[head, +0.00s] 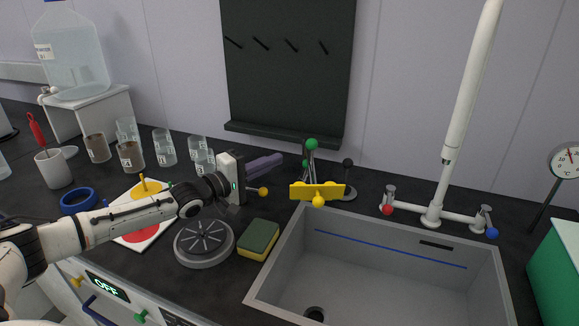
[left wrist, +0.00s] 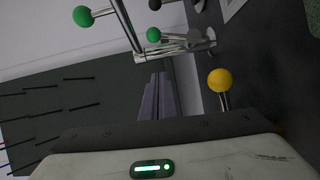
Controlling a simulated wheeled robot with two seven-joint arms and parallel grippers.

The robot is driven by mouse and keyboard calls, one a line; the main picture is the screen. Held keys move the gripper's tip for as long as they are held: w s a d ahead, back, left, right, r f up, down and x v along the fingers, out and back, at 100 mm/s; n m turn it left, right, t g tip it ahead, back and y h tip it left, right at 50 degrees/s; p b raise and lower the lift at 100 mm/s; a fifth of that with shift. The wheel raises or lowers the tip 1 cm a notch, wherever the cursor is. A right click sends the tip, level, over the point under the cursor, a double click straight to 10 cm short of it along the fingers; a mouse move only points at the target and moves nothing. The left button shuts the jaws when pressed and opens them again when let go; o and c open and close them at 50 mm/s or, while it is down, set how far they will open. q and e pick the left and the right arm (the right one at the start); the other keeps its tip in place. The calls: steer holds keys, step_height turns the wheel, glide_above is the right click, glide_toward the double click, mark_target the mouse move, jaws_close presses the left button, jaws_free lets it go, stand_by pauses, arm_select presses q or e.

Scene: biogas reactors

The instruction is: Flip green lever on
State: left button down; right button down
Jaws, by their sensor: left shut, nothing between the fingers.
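A green ball-topped lever (head: 312,144) stands upright on a metal stalk behind the sink. In the left wrist view a green ball (left wrist: 82,16) tops a metal rod, and a second green ball (left wrist: 153,35) sits lower by a metal fitting; I cannot tell which one moves. My left gripper (head: 277,159) is shut and empty, just left of the lever, its purple-grey fingers pointing toward it with a small gap. Its fingers also show in the left wrist view (left wrist: 157,97), apart from both green balls. My right gripper is out of view.
A yellow plate with a yellow ball (head: 318,201) stands in front of the lever. A yellow knob (head: 263,191) is below my left gripper, and a black knob (head: 348,163) stands to the right. The sink (head: 375,225), sponge (head: 259,238) and several jars (head: 131,156) are nearby.

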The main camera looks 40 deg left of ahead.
mark_target(304, 172)
arm_select(q)
steer(key=d, duration=0.1)
steer(key=w+d+p, duration=0.1)
steer(key=d, duration=0.1)
steer(key=w+d, duration=0.1)
steer(key=shift+d+f, duration=0.1)
steer(key=shift+d, duration=0.05)
steer(key=shift+d, duration=0.1)
stand_by(0.4)
